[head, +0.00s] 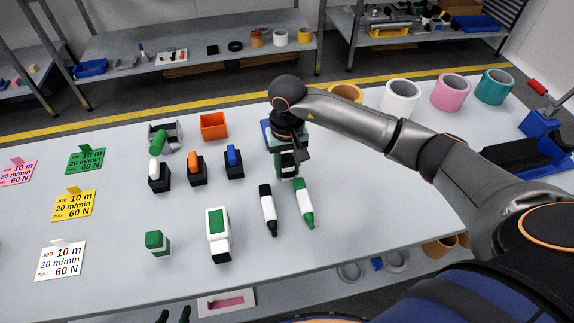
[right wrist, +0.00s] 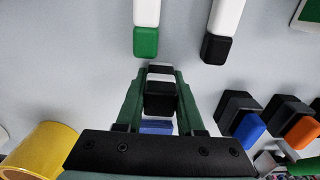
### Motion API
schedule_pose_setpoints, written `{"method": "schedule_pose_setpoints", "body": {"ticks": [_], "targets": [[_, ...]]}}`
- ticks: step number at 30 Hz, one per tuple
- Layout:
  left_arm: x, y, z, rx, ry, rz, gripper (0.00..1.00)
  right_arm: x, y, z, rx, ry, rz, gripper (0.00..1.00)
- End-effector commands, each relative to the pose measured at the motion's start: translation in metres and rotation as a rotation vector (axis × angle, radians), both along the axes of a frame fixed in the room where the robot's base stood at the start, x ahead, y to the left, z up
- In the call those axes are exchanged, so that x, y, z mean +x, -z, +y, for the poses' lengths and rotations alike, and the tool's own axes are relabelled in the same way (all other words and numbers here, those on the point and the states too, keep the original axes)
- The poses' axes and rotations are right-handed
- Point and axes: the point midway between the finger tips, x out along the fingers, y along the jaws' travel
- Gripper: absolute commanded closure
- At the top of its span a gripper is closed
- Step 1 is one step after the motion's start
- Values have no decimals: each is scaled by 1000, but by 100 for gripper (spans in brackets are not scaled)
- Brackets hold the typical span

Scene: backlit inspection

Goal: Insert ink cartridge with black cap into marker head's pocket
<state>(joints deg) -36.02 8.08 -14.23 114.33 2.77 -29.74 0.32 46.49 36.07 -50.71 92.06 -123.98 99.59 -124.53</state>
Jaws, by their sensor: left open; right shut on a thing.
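My right gripper (head: 288,172) reaches down near the back middle of the table. In the right wrist view, its dark green fingers (right wrist: 160,100) are shut on a black and white piece (right wrist: 160,95), which looks like the ink cartridge with black cap. In the head view the fingers largely hide it. A blue-edged block (head: 267,130) stands just behind this gripper; a blue surface also shows between the fingers (right wrist: 155,127). I cannot tell whether it is the marker head; no pocket is visible. My left gripper (head: 173,316) is open and empty at the bottom edge.
A black-ended marker (head: 268,210) and a green-ended marker (head: 304,203) lie in front of the right gripper. Black holders with white, orange and blue tops (head: 197,170) stand left. An orange box (head: 213,126) and tape rolls (head: 400,97) are behind. The front right is clear.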

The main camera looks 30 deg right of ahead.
Motion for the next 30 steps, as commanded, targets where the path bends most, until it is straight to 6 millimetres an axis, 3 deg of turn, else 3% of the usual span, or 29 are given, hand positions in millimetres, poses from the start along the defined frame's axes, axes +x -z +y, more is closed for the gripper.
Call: {"method": "schedule_pose_setpoints", "body": {"ticks": [10,11,18,30], "targets": [[1,3,0,-1,0,-7,50,1,5,0,0,0,-2,100],[2,2,0,-2,1,-7,50,0,4,0,0,0,-2,62],[1,0,-1,-2,2,-6,50,0,3,0,1,0,-1,35],[0,-4,-1,-2,1,-4,50,1,-5,0,0,0,-3,33]]}}
